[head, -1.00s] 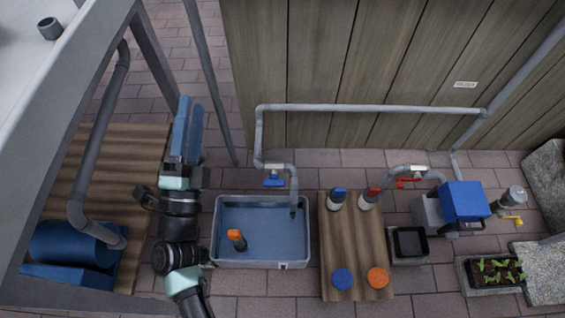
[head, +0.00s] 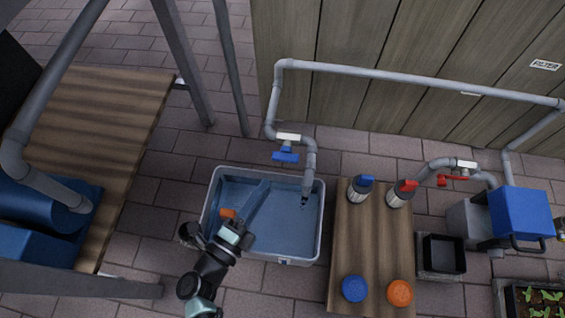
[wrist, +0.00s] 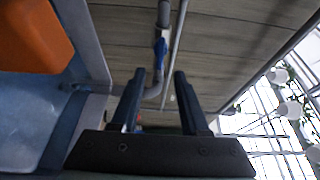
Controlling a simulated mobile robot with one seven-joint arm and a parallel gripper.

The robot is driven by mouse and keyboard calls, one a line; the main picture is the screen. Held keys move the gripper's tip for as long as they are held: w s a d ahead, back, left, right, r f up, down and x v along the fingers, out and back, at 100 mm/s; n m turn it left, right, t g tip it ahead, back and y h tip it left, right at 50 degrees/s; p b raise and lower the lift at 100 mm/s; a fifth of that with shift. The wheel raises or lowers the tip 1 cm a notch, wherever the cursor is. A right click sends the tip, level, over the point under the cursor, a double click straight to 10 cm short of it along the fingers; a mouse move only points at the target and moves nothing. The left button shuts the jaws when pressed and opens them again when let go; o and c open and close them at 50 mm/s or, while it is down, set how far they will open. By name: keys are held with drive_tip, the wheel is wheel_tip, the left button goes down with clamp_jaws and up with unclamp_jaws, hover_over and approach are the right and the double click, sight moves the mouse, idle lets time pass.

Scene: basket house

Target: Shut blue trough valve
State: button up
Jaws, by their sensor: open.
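The blue trough valve (head: 286,156) is a blue lever below a white label on the grey pipe above the trough's back edge. The lever lies roughly level, across the downward pipe. It also shows small in the wrist view (wrist: 160,50), beyond and between my fingers. My gripper (head: 259,193) is over the left part of the grey-blue trough (head: 316,225), pointing toward the back wall. It is short of the valve and apart from it. In the wrist view my gripper (wrist: 155,88) has two dark fingers spread, with nothing between them.
An orange-topped object (head: 228,213) stands in the trough close beside my gripper. A wooden bench (head: 365,248) at right holds two bottles and two round caps. A red-handled valve (head: 453,179) is farther right. A grey post (head: 231,70) stands behind left.

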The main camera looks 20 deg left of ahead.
sight(283, 161)
drive_tip(key=w+b, duration=0.1)
drive_tip(key=w, duration=0.1)
drive_tip(key=w+b, duration=0.1)
drive_tip(key=w, duration=0.2)
drive_tip(key=w+d+b, duration=0.1)
drive_tip(key=w, duration=0.2)
drive_tip(key=shift+w, duration=0.25)
clamp_jaws()
